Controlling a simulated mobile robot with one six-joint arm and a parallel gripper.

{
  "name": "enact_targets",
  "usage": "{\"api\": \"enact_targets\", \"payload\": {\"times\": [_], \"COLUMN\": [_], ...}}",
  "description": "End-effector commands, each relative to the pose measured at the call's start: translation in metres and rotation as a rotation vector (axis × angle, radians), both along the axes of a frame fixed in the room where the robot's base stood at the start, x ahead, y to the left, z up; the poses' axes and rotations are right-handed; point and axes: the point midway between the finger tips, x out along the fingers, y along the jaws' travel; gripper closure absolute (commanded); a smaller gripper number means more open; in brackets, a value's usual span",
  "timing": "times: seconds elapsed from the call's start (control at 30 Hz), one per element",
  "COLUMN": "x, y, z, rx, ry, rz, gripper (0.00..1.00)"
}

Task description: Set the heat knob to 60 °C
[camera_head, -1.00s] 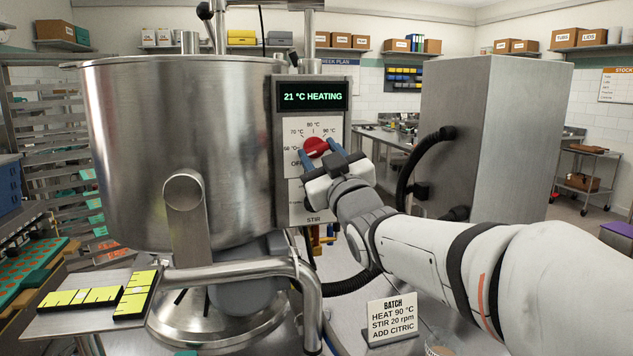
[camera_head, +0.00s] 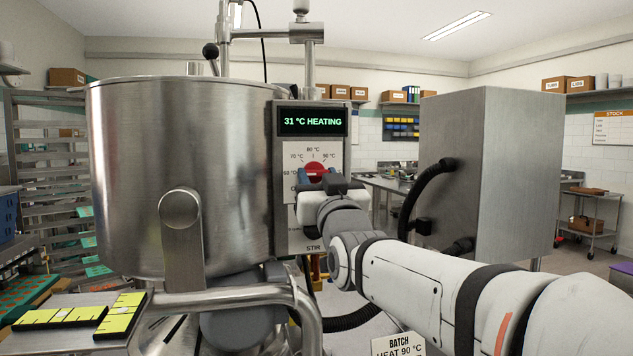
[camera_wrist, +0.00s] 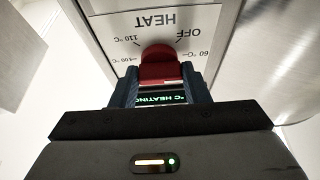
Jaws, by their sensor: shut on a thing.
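The red heat knob (camera_head: 317,167) sits on the white dial plate below the display (camera_head: 313,121), which reads 31 °C HEATING. My gripper (camera_head: 316,175) is shut on the knob, with one blue-grey finger on each side of it. In the wrist view the gripper (camera_wrist: 162,84) also holds the red knob (camera_wrist: 157,66), and the dial appears upside down. The 60 °C mark (camera_wrist: 197,53) shows there beside OFF. A pale line shows on the knob's lower part there. The lower dial is partly hidden by my gripper in the head view, and I cannot read the exact setting.
A large steel kettle (camera_head: 180,120) with a pipe frame (camera_head: 240,292) stands left of the panel. A grey steel cabinet (camera_head: 500,170) with black hoses stands to the right. A batch card (camera_head: 398,345) stands below my arm, reading HEAT 90 °C.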

Motion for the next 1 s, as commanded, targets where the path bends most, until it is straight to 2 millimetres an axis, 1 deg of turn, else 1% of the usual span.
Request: {"api": "enact_targets", "payload": {"times": [0.03,0.1,0.13,0.37,0.67,0.77,1.0], "x": [0.002,0.002,0.002,0.001,-0.003,-0.012,-0.048], "y": [0.001,0.001,0.001,0.001,0.0,-0.003,-0.013], "z": [-0.006,-0.006,-0.006,-0.003,-0.002,-0.007,-0.023], "rx": [-0.004,-0.005,-0.005,-0.003,-0.002,-0.001,-0.001], "ry": [0.013,0.012,0.012,0.005,0.002,0.002,0.002], "rz": [0.001,0.001,0.001,0.001,0.001,0.001,0.001], "gripper": [0.81,0.81,0.56,0.37,0.36,0.36,0.36]}}
